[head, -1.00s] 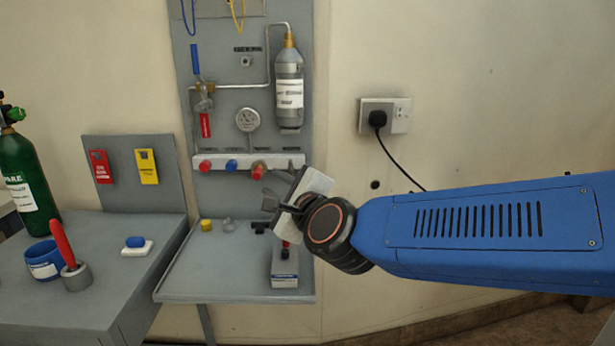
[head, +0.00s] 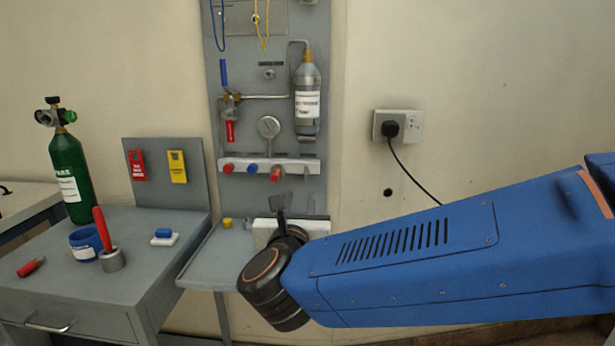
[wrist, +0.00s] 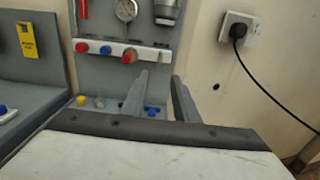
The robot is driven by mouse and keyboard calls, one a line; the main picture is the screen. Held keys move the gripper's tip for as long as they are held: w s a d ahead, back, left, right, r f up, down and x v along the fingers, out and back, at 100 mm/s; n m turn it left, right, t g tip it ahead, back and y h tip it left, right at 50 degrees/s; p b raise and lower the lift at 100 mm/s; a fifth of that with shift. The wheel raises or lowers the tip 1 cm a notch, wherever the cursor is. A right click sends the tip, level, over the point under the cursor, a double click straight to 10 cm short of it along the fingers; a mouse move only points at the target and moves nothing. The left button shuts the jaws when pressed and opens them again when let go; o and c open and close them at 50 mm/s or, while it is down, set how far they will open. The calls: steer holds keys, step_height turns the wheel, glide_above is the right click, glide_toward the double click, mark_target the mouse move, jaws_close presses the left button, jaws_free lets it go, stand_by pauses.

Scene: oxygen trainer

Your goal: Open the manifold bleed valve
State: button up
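A pale manifold bar (head: 300,165) is mounted on the grey wall panel, below a round gauge (head: 269,127). It carries a left red knob (head: 228,168), a blue knob (head: 252,168) and a larger right red knob (head: 276,173). I cannot tell which one is the bleed valve. A red-handled valve (head: 230,130) sits higher on the panel's left. My gripper (head: 283,203) is below and in front of the bar, touching no knob. In the wrist view, its two fingers (wrist: 160,80) stand apart with nothing between them, and the right red knob (wrist: 129,57) shows just above the left finger.
A grey shelf (head: 205,262) juts out below the panel, with a yellow cap (head: 227,223) on it. A grey bench (head: 60,285) at left holds a green cylinder (head: 70,180) and a blue cup (head: 86,243). A plug and cable (head: 390,129) hang right.

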mark_target(306, 172)
steer(key=w, duration=1.5)
steer(key=shift+w+d, duration=0.25)
jaws_close()
